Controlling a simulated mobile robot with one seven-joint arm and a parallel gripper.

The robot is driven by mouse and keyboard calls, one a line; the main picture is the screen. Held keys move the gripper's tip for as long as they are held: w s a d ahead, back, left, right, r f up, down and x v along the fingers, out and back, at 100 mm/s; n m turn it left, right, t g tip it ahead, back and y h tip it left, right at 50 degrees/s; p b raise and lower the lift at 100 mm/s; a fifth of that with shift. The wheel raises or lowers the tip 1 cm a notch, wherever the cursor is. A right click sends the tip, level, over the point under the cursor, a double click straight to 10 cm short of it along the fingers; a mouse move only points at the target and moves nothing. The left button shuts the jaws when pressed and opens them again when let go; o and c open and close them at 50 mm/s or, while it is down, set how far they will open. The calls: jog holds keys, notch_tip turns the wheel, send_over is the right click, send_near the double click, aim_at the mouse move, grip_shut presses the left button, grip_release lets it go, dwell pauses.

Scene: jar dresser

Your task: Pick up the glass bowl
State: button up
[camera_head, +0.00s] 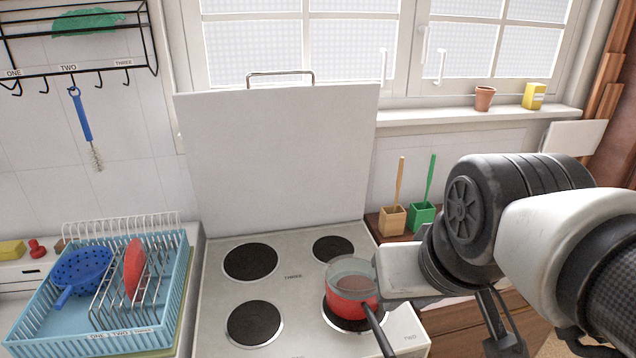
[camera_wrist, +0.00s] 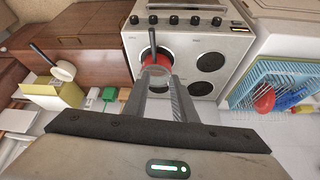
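The clear glass bowl (camera_head: 352,266) sits in the top of a red pot (camera_head: 350,287) on the stove's front right burner. In the wrist view the glass bowl (camera_wrist: 156,72) shows just beyond my fingertips, with the red pot (camera_wrist: 148,57) behind it. My gripper (camera_head: 376,265) is at the bowl's right side in the head view. In the wrist view my gripper (camera_wrist: 160,85) has its two fingers apart, with a gap between them. I cannot tell whether the fingertips touch the bowl.
The pot's black handle (camera_head: 379,332) points toward the front. A blue dish rack (camera_head: 40,318) with a blue colander (camera_head: 80,270) and red plate (camera_head: 134,268) stands left. Tan (camera_head: 392,220) and green (camera_head: 421,216) brush holders stand behind my arm. The other burners are clear.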

dwell(0.4)
jog(key=w+a+f+n+g+h+b, duration=0.1)
jog(key=w+a+f+n+b, duration=0.2)
jog(key=w, duration=0.4)
jog(key=w+a+f+n+h+b, duration=0.1)
jog(key=w+a+f+n+b, duration=0.1)
jog(key=w+f+n, duration=0.4)
jog(key=w+a+f+n+g+b, duration=0.1)
jog(key=w+a+n+b, duration=0.15)
jog(key=w, duration=0.55)
jog(key=x, duration=1.7)
jog(key=shift+s+d+b, duration=0.2)
jog(key=shift+d+b, duration=0.05)
jog(key=shift+b, duration=0.2)
grip_shut()
